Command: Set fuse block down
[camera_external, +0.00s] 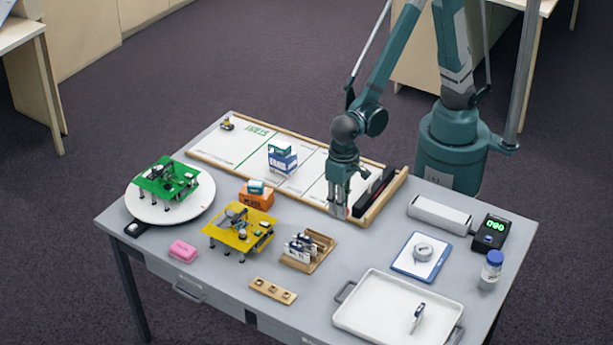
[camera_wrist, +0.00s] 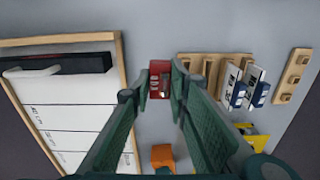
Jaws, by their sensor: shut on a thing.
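A red block, which I take to be the fuse block (camera_wrist: 160,80), is between my fingertips in the wrist view. My gripper (camera_wrist: 160,84) is shut on it. In the outside view my gripper (camera_external: 340,201) points down near the front edge of the framed white board, towards its right end. There the block is mostly hidden by the fingers, with only a trace of red showing. I cannot tell whether the block touches the surface below.
The wood-framed board (camera_wrist: 119,80) lies left in the wrist view, with a black bar (camera_wrist: 85,63) on it. A slotted wooden rack (camera_external: 325,242) holds white-and-blue cards. A yellow platform (camera_external: 240,232), an orange box (camera_external: 257,199) and a white tray (camera_external: 375,310) stand nearby.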

